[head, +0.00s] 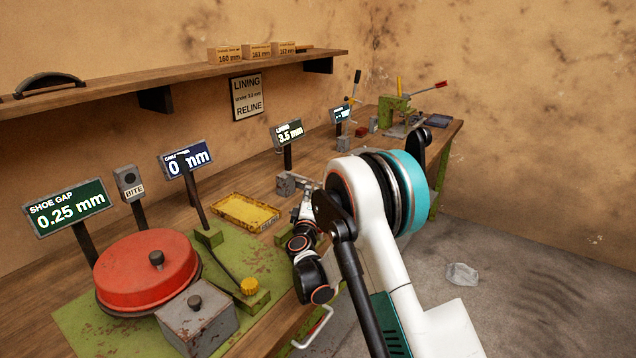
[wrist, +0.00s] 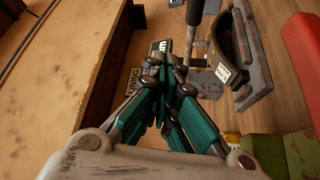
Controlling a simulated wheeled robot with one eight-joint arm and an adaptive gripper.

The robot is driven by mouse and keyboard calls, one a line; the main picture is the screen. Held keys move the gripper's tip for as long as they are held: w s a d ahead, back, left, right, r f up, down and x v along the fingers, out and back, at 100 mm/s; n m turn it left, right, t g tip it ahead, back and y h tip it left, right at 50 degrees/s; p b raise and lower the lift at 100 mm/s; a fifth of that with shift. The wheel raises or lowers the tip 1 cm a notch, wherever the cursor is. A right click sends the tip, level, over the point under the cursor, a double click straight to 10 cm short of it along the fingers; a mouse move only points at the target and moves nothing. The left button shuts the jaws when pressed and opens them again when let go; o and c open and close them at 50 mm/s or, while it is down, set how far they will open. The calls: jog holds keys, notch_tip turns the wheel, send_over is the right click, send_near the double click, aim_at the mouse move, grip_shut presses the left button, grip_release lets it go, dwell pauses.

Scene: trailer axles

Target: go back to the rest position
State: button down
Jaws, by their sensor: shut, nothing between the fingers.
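My gripper (wrist: 166,68) is shut and empty in the wrist view, its green fingers brought together at their tips. A sign with dark lettering (wrist: 132,82) shows behind the fingers, with grey blocks and a dark curved part (wrist: 232,50) to the right. In the head view my arm is folded over the front edge of the workbench (head: 270,165), its wrist bent upward near the yellow tray (head: 243,211). The fingertips are small there and hard to make out. I cannot tell whether they touch anything.
A red drum (head: 146,270), a grey box (head: 197,322) and a yellow knob (head: 250,286) sit on a green plate at the near left. Display signs (head: 68,208) stand along the bench. A shelf (head: 180,72) runs above. The floor at right (head: 520,290) is mostly clear.

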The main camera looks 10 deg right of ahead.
jog(key=shift+s+a+f, duration=0.1)
jog(key=shift+s+f, duration=0.05)
jog(key=shift+s, duration=0.1)
jog(key=s+d+r+m+g+h, duration=0.25)
jog(key=s+d+r+m, duration=0.25)
jog(key=s+d+r, duration=0.45)
jog(key=s+d+r+m+g, duration=0.2)
jog(key=s+r+m+g, duration=0.25)
jog(key=s, duration=0.55)
jog(key=s+a+f+m+g+y, duration=0.1)
jog(key=s+a+f+y, duration=0.1)
jog(key=s, duration=0.8)
jog(key=s+a+f+m+g+y, duration=0.1)
jog(key=s+a+f+g+y, duration=0.1)
jog(key=s, duration=0.9)
jog(key=s+a+f+m+g+y, duration=0.1)
jog(key=s+a+f+y, duration=0.1)
jog(key=s, duration=0.9)
jog(key=shift+a+f+g+y, duration=0.25)
jog(key=shift+f+g+y, duration=0.2)
jog(key=shift+y, duration=0.3)
